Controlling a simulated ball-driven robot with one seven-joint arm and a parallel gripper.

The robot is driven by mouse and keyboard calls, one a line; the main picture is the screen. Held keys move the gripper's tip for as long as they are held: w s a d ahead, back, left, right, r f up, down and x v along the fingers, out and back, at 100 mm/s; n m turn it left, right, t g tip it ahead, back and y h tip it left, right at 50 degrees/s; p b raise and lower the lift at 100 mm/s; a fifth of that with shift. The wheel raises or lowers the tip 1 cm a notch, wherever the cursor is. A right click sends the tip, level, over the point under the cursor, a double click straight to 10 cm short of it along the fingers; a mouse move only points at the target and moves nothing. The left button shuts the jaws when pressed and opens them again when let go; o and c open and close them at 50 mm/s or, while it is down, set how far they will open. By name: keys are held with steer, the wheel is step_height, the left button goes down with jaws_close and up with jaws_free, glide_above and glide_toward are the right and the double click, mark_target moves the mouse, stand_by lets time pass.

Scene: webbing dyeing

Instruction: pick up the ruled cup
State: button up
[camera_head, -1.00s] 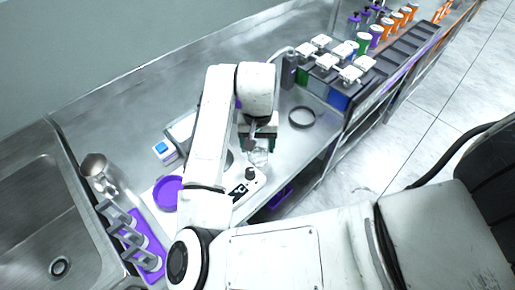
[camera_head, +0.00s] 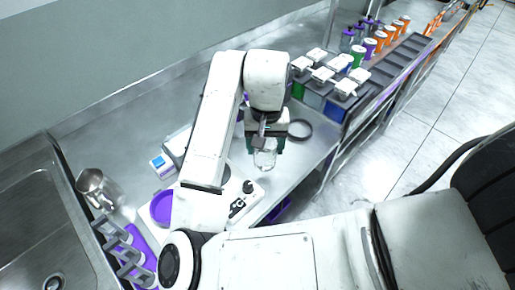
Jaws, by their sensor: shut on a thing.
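The ruled cup (camera_head: 265,158) is a clear, see-through vessel in the head view, near the middle of the picture. My gripper (camera_head: 266,143) is shut on it from above, and the cup hangs below the dark fingers. The cup appears above the steel bench near its front edge. Any markings on it are too small to read. My arm hides part of the bench behind and left of the gripper.
Lidded dye tanks (camera_head: 322,88) stand at the back right. A steel jug (camera_head: 94,185) is beside the sink (camera_head: 38,225).

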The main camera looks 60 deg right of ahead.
steer(key=s+d+r+p, duration=0.1)
steer(key=s+d+r, duration=0.1)
steer(key=s+r, duration=0.4)
steer(key=s, duration=0.5)
steer(key=shift+d+r, duration=0.4)
